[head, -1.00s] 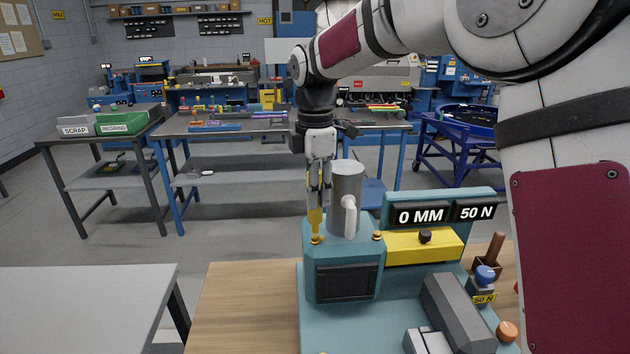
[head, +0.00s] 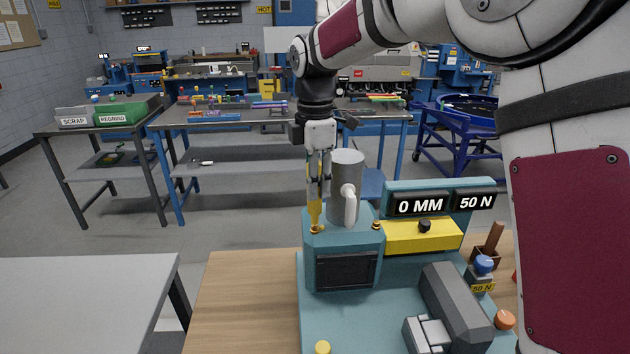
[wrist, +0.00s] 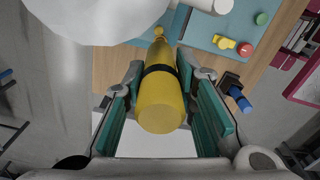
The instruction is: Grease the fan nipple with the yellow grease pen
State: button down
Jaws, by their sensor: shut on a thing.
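My gripper (head: 318,180) is shut on the yellow grease pen (head: 314,212) and points down over the teal machine. The pen is upright, tip down, at a brass nipple (head: 316,229) on the left top of the teal fan housing (head: 341,248). Tip and nipple appear to meet, but I cannot tell if they touch. A second brass nipple (head: 376,225) sits on the right of the housing top. In the wrist view the yellow pen (wrist: 161,103), with a black band, lies between the teal finger pads.
A grey cylinder (head: 346,172) with a pale handle stands on the housing close to the right of my gripper. A display panel (head: 432,203) reads 0 MM and 50 N. A bare grey table (head: 85,290) is at the front left.

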jog(key=shift+f, duration=0.5)
dwell(1.2)
jog(key=shift+r, duration=0.1)
jog(key=shift+r, duration=3.45)
